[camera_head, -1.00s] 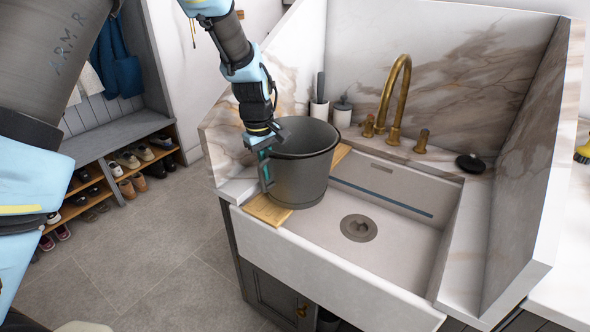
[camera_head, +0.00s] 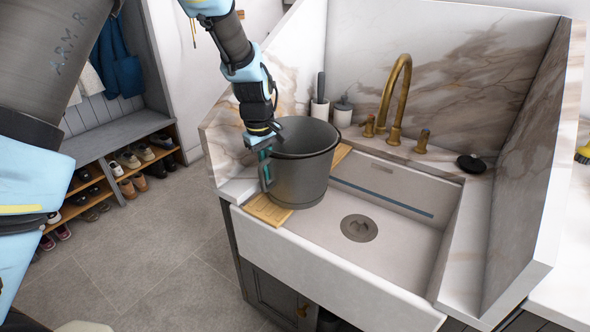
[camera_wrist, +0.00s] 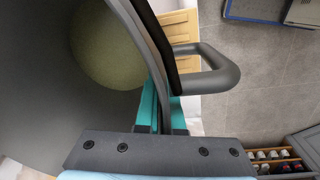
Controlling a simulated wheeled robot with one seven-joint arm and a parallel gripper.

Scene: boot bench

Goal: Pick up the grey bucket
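The grey bucket (camera_head: 300,178) stands upright at the left of the sink, on a wooden board. Its side handle (camera_head: 266,172) faces left. My gripper (camera_head: 264,158) is at the bucket's left rim, by the handle, pointing down. In the wrist view, the bucket wall (camera_wrist: 150,50) runs down between my teal fingers (camera_wrist: 160,112), which sit close together on either side of it. The handle (camera_wrist: 210,72) is just right of them. A round olive patch shows inside the bucket; I cannot tell if it is the bucket's floor.
The wooden board (camera_head: 268,211) lies across the left of the white sink (camera_head: 320,262). A brass tap (camera_head: 396,95), a dark-handled brush holder (camera_head: 320,108) and a small jar (camera_head: 342,112) stand behind. The basin right of the bucket is empty. Marble walls rise at the back and sides.

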